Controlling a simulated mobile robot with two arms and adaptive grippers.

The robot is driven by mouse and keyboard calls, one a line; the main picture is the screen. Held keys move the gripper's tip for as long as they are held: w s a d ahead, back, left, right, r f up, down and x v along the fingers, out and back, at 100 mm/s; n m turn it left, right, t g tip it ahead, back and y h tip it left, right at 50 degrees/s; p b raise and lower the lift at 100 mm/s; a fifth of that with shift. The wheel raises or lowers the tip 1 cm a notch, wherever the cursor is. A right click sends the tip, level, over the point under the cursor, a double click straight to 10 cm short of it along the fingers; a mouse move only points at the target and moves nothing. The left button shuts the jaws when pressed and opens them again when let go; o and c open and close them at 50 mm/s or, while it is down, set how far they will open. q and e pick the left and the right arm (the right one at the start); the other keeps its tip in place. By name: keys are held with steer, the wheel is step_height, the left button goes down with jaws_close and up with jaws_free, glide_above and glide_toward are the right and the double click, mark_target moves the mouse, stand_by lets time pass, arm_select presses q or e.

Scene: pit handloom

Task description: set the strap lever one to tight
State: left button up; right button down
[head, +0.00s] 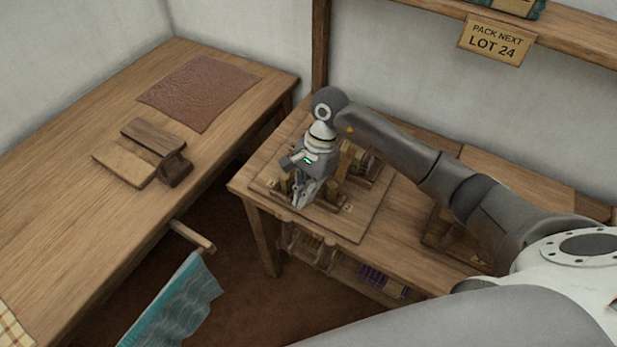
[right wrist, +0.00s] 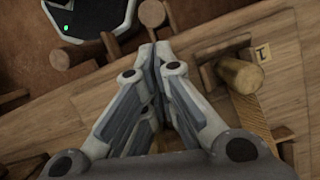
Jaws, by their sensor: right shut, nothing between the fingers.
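My right gripper (head: 303,202) is over the near left part of a wooden fixture on the small table, its fingers pointing down. It also shows in the right wrist view (right wrist: 158,55), where the fingertips are together and empty. In that view a round wooden peg (right wrist: 240,75) stands to the right of the fingers, beside a small tag (right wrist: 262,52) that seems to read 1. It is likely part of strap lever one. The fingers are apart from the peg. The gripper and arm hide much of the fixture in the head view. My left gripper is not in view.
The fixture's wooden board (head: 350,228) lies on the small table, with bundles on a shelf below. A shelf sign (head: 496,40) reads LOT 24.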

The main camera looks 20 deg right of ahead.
mark_target(287, 232)
steer(key=shift+x, duration=1.1)
steer(key=shift+a+f, duration=0.1)
steer(key=shift+f, duration=0.2)
steer(key=shift+s+f, duration=0.1)
steer(key=shift+f, duration=0.05)
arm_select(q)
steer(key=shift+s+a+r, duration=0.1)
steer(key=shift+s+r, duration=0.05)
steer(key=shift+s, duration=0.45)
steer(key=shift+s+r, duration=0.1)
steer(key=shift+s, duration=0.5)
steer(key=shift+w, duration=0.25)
arm_select(e)
steer(key=shift+a, duration=0.1)
steer(key=shift+s, duration=0.1)
